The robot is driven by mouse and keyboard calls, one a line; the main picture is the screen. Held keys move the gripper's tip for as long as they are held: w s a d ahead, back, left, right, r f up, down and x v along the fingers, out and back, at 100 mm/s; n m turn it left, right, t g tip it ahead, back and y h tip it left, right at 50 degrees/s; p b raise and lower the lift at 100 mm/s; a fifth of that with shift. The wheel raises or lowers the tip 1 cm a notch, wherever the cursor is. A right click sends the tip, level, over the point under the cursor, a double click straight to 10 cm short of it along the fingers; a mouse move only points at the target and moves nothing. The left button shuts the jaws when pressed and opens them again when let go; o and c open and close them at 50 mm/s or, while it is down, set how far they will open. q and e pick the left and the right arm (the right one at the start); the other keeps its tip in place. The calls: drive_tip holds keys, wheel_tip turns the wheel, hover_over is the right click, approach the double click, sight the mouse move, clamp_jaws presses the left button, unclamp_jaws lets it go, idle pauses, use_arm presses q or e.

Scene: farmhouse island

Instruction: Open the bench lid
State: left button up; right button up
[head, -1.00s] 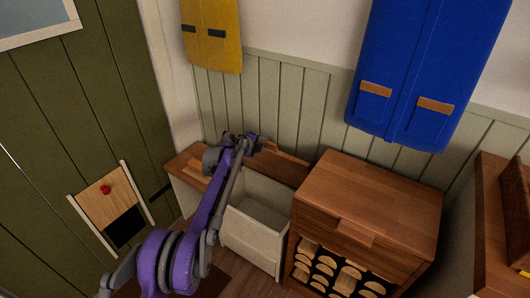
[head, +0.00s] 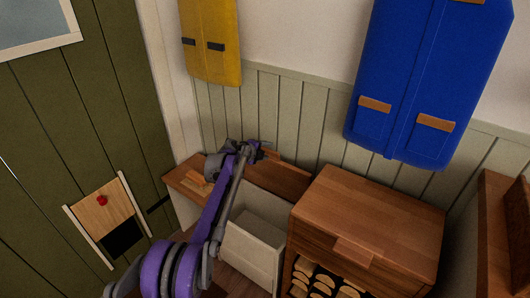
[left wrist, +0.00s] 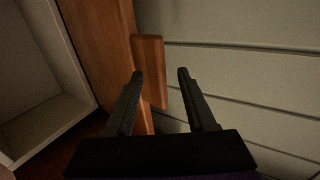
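The bench is a pale box (head: 252,245) with an open hollow, seen between the wall and the wooden cabinet. Its wooden lid (head: 286,178) stands raised at the back, near the wall panelling. The lid (left wrist: 100,40) also shows in the left wrist view, with a small wooden tab handle (left wrist: 149,62) on its edge. My left gripper (head: 264,150) is at the lid's upper edge. In the left wrist view its two fingers (left wrist: 160,80) are apart. The left finger overlaps the tab in the picture; I cannot tell if they touch. My right gripper is out of view.
A wooden cabinet (head: 372,205) stands close on the bench's right, with a shelf of logs below. A fixed wooden top (head: 185,182) lies left of the hollow. A yellow coat (head: 212,45) and a blue coat (head: 420,80) hang above.

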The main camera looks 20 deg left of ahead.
use_arm(q)
drive_tip(key=shift+d+f, duration=0.1)
drive_tip(key=shift+d, duration=0.1)
drive_tip(key=shift+s+a+r, duration=0.2)
drive_tip(key=shift+s+r, duration=0.05)
drive_tip(key=shift+s, duration=0.05)
drive_tip(key=p+v, duration=0.2)
drive_tip(key=v, duration=0.8)
drive_tip(key=shift+a, duration=0.1)
